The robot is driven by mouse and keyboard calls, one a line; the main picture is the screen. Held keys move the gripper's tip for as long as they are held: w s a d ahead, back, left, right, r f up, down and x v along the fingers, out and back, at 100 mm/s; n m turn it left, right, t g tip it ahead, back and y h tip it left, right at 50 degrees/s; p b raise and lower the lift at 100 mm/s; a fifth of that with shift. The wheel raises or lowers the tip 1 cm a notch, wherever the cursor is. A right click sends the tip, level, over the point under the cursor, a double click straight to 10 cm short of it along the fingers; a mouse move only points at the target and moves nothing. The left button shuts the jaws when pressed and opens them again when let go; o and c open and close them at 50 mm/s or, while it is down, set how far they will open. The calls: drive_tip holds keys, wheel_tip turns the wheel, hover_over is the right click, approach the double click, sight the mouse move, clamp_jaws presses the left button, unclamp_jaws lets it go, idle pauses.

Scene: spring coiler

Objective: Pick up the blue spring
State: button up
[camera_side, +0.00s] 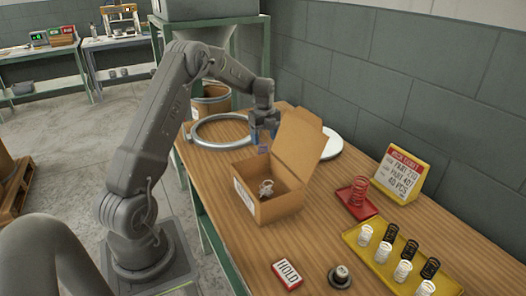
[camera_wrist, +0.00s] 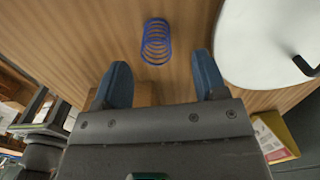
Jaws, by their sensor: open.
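The blue spring (camera_wrist: 155,42) is a coil on the wooden table in the wrist view, ahead of and between my open fingertips, apart from both. My gripper (camera_wrist: 161,62) has two blue fingers spread wide with nothing between them. In the side view my gripper (camera_side: 264,132) hangs low over the table behind the open cardboard box. A small bluish-purple patch shows just below it there, but I cannot tell whether it is the spring.
The cardboard box (camera_side: 252,205) holds a pale spring and has a raised flap close to my gripper. A white disc (camera_wrist: 270,40) lies at right. A metal ring (camera_side: 195,138), a red tray (camera_side: 358,212) with a red spring and a yellow tray (camera_side: 445,282) with several springs share the table.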

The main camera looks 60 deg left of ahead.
sight(263, 144)
drive_tip(key=shift+s+a+f, duration=0.1)
drive_tip(key=shift+f, duration=1.25)
drive_tip(key=shift+s+a+f, duration=0.1)
drive_tip(key=shift+f, duration=1.2)
drive_tip(key=c, duration=1)
